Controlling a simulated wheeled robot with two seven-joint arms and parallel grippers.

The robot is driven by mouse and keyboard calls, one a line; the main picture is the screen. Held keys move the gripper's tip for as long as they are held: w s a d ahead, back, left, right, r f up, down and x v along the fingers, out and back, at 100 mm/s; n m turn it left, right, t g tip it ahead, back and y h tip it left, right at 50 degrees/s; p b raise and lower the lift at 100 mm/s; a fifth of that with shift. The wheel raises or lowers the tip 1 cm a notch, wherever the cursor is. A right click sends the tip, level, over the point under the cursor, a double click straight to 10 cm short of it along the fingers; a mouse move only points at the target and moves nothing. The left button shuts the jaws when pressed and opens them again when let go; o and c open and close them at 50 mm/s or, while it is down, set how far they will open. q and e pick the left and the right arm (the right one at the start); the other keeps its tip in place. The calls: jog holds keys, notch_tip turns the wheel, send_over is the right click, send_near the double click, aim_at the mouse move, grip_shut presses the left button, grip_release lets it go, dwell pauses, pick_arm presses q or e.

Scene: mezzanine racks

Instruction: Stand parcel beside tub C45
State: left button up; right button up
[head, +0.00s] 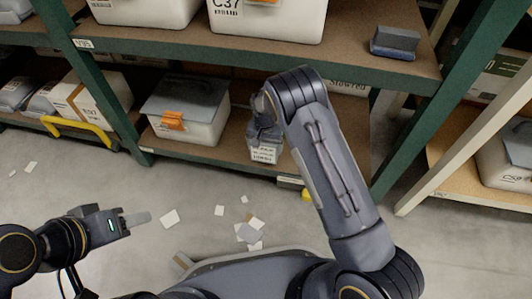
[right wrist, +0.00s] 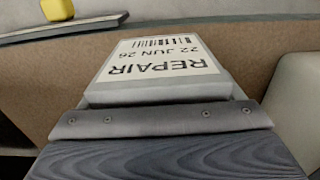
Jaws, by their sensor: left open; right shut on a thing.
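A small white parcel (head: 264,154) with a printed label is held in my right gripper (head: 264,138), at the front of the lower shelf. In the right wrist view the parcel (right wrist: 160,62) shows a label reading REPAIR, 22 JUN 26, upside down, above the gripper's grey edge. I cannot tell whether the parcel touches the shelf board. A pale tub (head: 195,128) with a grey lid and orange latch stands on the lower shelf, left of the parcel and apart from it. I cannot read C45 on any tub. My left gripper (head: 138,219) is open and empty over the floor.
The lower shelf (head: 225,150) has green uprights. The upper shelf above it holds tub C37 (head: 270,20) and a grey block (head: 395,42). My right arm hides part of the lower shelf. Paper scraps (head: 250,233) and a yellow thing (head: 307,195) are near the floor.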

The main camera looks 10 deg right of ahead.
aim_at(266, 151)
jog(key=f, duration=0.1)
jog(key=f+b, duration=0.1)
jog(key=f, duration=0.1)
jog(key=shift+w+d+f+b, duration=0.25)
jog(key=shift+w+f+b, duration=0.05)
jog(key=shift+f, duration=0.1)
jog(key=o, duration=1)
jog(key=shift+f, duration=0.1)
notch_tip(266, 151, up, 8)
jog(key=p, duration=0.4)
jog(key=shift+f, duration=0.1)
jog(key=shift+s, duration=0.15)
